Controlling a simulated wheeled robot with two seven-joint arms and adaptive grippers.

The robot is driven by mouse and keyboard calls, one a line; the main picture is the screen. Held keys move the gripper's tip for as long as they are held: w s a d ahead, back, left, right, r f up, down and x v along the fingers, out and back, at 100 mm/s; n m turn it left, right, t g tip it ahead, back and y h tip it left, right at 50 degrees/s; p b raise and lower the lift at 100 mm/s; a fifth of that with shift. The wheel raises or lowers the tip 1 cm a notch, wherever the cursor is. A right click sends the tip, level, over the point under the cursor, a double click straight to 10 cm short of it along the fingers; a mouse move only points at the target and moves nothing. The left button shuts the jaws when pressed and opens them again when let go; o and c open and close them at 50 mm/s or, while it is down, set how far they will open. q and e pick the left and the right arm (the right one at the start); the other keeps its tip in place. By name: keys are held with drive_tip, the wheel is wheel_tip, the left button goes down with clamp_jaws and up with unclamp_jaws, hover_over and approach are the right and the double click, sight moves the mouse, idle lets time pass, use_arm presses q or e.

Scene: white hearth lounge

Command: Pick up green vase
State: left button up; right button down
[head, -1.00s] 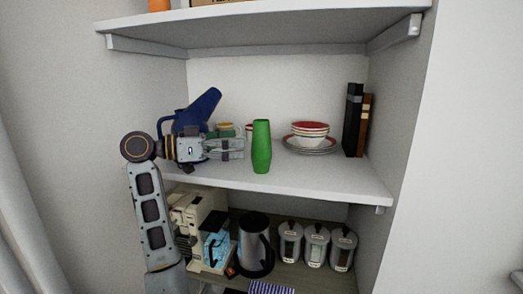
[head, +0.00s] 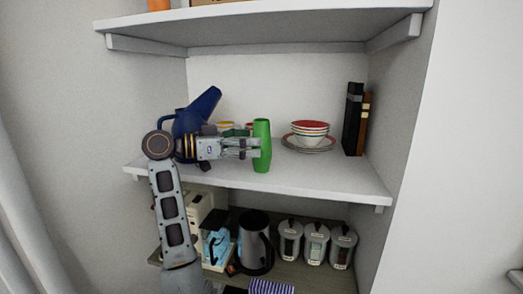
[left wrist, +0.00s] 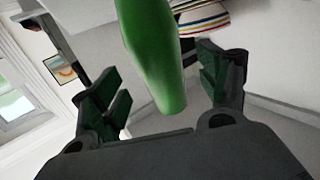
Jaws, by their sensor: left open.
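The green vase (head: 263,146) stands upright on the middle shelf, near its front edge. My left gripper (head: 250,148) reaches it from the left, with its fingertips at the vase's side in the head view. In the left wrist view the green vase (left wrist: 156,55) lies between the two spread fingers of my left gripper (left wrist: 163,90), with a visible gap on each side. The gripper is open. My right gripper is not in view.
Stacked striped bowls and plates (head: 310,137) stand right of the vase, with dark books (head: 353,120) beyond. A blue watering can (head: 197,112) stands behind my left arm. The shelf (head: 320,178) is clear in front of the bowls.

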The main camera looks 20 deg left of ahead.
use_arm(q)
drive_tip(key=x, duration=0.2)
drive_tip(key=shift+w+d+r+p, duration=0.1)
drive_tip(key=shift+w+d+p, duration=0.1)
drive_tip(key=shift+p, duration=0.15)
drive_tip(key=shift+x, duration=0.75)
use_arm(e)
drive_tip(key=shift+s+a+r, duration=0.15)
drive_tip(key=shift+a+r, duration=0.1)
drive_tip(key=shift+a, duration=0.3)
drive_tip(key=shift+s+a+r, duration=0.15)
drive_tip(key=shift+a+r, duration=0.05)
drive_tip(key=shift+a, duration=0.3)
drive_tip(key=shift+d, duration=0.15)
